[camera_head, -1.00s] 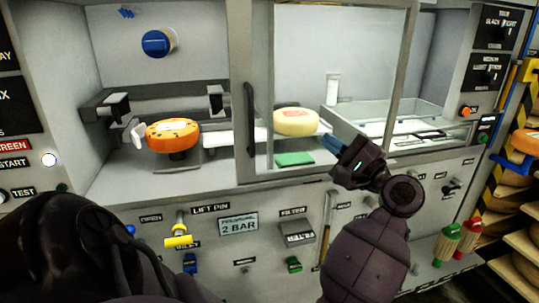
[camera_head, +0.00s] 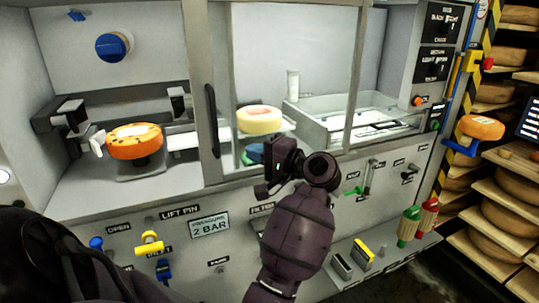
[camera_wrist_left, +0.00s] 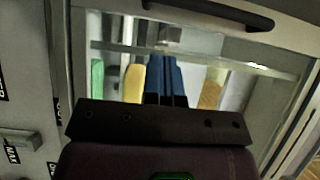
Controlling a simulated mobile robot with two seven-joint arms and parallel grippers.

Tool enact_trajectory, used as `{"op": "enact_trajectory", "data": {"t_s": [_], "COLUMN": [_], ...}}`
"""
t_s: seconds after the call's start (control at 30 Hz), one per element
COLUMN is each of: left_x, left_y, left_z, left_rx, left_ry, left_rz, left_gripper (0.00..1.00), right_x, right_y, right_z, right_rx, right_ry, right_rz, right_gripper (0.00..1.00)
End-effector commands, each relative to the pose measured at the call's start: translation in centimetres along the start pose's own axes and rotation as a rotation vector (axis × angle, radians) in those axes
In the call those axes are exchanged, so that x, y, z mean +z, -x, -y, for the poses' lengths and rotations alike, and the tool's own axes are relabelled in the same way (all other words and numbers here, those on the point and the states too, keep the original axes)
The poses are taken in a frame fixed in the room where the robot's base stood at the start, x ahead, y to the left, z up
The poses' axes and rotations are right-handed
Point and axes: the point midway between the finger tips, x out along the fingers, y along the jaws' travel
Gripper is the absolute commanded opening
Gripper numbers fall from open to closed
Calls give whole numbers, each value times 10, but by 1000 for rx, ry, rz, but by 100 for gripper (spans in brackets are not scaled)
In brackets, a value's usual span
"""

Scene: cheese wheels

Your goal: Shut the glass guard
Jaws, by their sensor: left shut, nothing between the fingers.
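The glass guard (camera_head: 205,60) is a clear pane in a grey frame with a long black vertical handle (camera_head: 212,120) on its left side. It stands across the middle of the machine, and the left bay is uncovered. My left gripper (camera_head: 256,153) is shut and empty, its blue fingers in front of the pane's lower part, right of the handle. In the left wrist view the blue fingers (camera_wrist_left: 166,80) lie together, pointing toward the pane, with the handle (camera_wrist_left: 215,14) beyond at the top. I cannot tell whether they touch the glass. My right gripper is not in view.
An orange cheese wheel (camera_head: 134,142) sits in the open left bay beside black clamps. A pale yellow cheese (camera_head: 259,120) shows behind the pane. A panel below carries a yellow lift pin (camera_head: 149,243) and knobs. Cheese shelves (camera_head: 502,225) stand at the right.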

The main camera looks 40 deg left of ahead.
Motion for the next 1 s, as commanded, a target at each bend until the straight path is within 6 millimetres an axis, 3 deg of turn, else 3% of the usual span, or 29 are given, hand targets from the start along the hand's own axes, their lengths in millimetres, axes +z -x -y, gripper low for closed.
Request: {"op": "enact_trajectory", "data": {"t_s": [0.1, 0.4, 1.0], "left_x": [1, 24, 28], "left_y": [-22, -44, -49], "left_z": [2, 1, -1], "left_rx": [-1, 0, 0], "left_ry": [2, 1, -2], "left_rz": [2, 0, 0], "left_gripper": [0, 0, 0], "right_x": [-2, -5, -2], "right_y": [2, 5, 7], "right_z": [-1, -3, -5], "right_rx": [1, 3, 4], "right_ry": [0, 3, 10], "right_rz": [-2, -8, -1], "right_gripper": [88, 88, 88]}}
